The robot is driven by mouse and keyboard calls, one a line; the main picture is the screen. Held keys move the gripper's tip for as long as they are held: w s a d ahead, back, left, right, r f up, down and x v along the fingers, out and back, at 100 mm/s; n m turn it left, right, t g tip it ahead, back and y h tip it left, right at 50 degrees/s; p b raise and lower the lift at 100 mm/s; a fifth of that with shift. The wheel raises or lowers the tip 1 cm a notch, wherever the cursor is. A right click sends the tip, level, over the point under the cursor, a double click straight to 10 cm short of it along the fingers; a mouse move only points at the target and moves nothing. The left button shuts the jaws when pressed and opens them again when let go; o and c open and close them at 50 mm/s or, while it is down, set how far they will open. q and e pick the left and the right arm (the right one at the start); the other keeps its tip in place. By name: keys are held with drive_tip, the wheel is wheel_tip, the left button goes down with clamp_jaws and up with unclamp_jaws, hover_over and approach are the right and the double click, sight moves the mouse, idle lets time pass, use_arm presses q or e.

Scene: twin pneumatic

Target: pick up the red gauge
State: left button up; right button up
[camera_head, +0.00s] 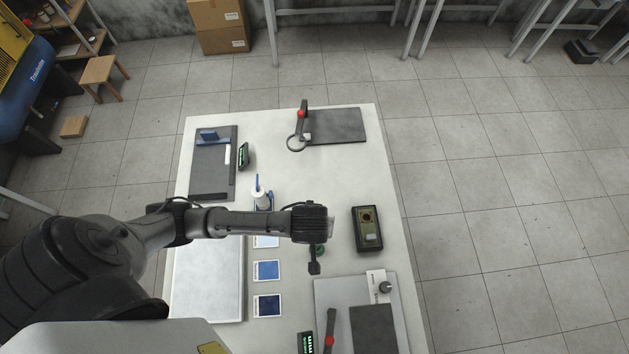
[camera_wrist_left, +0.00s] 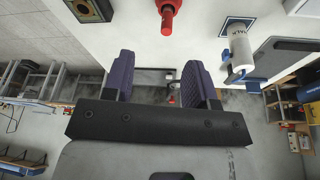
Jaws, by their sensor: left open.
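The red gauge (camera_wrist_left: 170,14) shows at the top edge of the left wrist view, partly cut off, as a red body with a round end. I cannot make it out in the head view, where my left gripper and wrist cover part of the table. My left gripper (camera_head: 328,229) is above the middle of the table. Its two purple-padded fingers (camera_wrist_left: 159,62) are apart in the left wrist view, with nothing between them. The gauge lies beyond the fingertips, not between them. My right gripper is in neither view.
A dark boxed meter (camera_head: 367,241) stands right of the gripper. A white bottle (camera_head: 261,200) and blue cards (camera_head: 267,271) are to its left. A ring stand with a red knob (camera_head: 302,115) is at the back. The table (camera_head: 345,180) is bare between stand and meter.

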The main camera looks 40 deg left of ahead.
use_arm(q)
drive_tip(key=w+a+f+n, duration=0.1)
drive_tip(key=f, duration=0.2)
drive_tip(key=w+a+f+n+y+b, duration=0.1)
drive_tip(key=w+a+f, duration=0.1)
drive_tip(key=f, duration=0.1)
drive_tip(key=w+a+f, duration=0.1)
drive_tip(key=a+f, duration=0.1)
drive_tip(key=f, duration=0.1)
drive_tip(key=shift+w+f+n+y, duration=0.25)
drive_tip(key=shift+w+n+y, duration=0.1)
drive_tip(key=shift+n+y, duration=0.05)
drive_tip(key=shift+d+x, duration=0.1)
drive_tip(key=shift+x, duration=1.35)
drive_tip(key=shift+d+x, duration=0.15)
drive_tip(key=shift+x, duration=1.3)
drive_tip(key=shift+s+f, duration=0.15)
drive_tip(key=shift+c, duration=0.4)
clamp_jaws()
